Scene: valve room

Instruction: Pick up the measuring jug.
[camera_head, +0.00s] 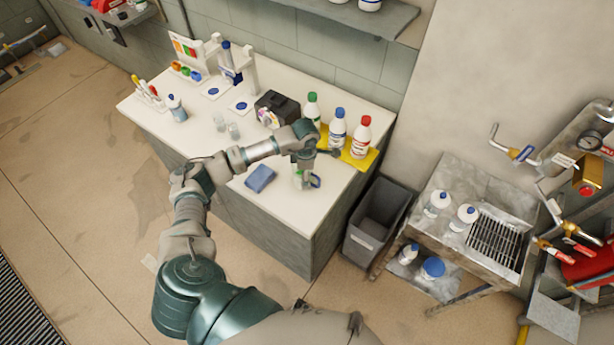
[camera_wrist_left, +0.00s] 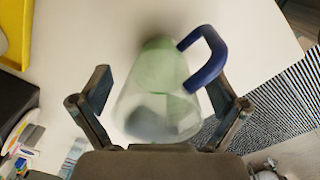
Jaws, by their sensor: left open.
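The measuring jug (camera_wrist_left: 152,100) is clear with a greenish tint and has a blue handle (camera_wrist_left: 207,58). It stands on the white bench top near its front right corner, and in the head view the jug (camera_head: 298,182) is partly hidden under my left gripper (camera_head: 303,164). In the left wrist view my left gripper (camera_wrist_left: 160,88) is open, with one finger on each side of the jug. The handle reaches out near the right finger. I cannot tell whether either finger touches the jug. My right gripper is in neither view.
A yellow tray (camera_head: 362,162) with several capped bottles stands just behind the jug. A blue cloth (camera_head: 261,178) lies left of it. Small clear beakers (camera_head: 233,131) and a black box (camera_head: 277,107) are farther back. A grey bin (camera_head: 378,222) stands on the floor beside the bench.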

